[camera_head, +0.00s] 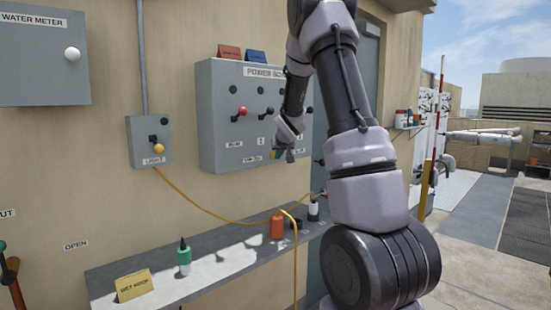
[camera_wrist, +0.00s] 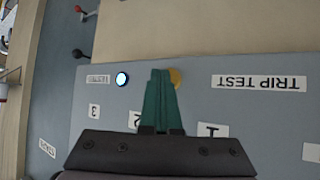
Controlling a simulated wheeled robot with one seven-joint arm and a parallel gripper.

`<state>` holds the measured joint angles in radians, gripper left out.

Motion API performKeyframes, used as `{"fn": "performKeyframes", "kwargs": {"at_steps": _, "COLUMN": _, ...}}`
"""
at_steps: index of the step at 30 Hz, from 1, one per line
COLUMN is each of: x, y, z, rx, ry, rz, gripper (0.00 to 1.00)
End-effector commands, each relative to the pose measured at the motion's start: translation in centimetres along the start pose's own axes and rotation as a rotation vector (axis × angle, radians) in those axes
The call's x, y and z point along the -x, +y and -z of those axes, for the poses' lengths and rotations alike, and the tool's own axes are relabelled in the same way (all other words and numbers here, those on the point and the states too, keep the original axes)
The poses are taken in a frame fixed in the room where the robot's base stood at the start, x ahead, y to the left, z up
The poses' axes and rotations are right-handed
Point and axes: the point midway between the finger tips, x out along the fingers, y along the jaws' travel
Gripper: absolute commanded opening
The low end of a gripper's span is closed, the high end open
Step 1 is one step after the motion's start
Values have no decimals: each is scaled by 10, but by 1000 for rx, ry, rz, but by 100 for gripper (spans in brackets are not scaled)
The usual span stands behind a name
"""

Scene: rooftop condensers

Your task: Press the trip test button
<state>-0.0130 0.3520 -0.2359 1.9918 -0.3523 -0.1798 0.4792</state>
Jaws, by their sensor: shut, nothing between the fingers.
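In the wrist view a grey panel carries an upside-down TRIP TEST label (camera_wrist: 259,83). A round yellow button (camera_wrist: 176,77) sits to its left, partly hidden behind my fingertips. My gripper (camera_wrist: 160,73) is shut and empty, its green fingers together and overlapping the button in the picture. I cannot tell whether they touch it. In the head view my gripper (camera_head: 281,153) is by the lower right of the grey power box (camera_head: 225,88); the button does not show there.
A lit blue-white lamp (camera_wrist: 121,79) sits left of my fingers, with number labels below. The box bears a red-knobbed lever (camera_head: 241,112). A shelf (camera_head: 222,268) below holds a green bottle (camera_head: 184,260), an orange container (camera_head: 276,228) and a yellow sign (camera_head: 134,285). A yellow cable (camera_head: 205,209) hangs across.

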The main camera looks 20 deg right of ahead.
Motion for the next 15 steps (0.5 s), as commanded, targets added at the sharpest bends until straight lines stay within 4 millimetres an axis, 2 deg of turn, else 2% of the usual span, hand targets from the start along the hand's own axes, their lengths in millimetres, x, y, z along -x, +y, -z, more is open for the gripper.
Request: {"fn": "performKeyframes", "kwargs": {"at_steps": 15, "x": 13, "y": 9, "z": -8, "rx": 0, "ry": 1, "rz": 0, "gripper": 0}}
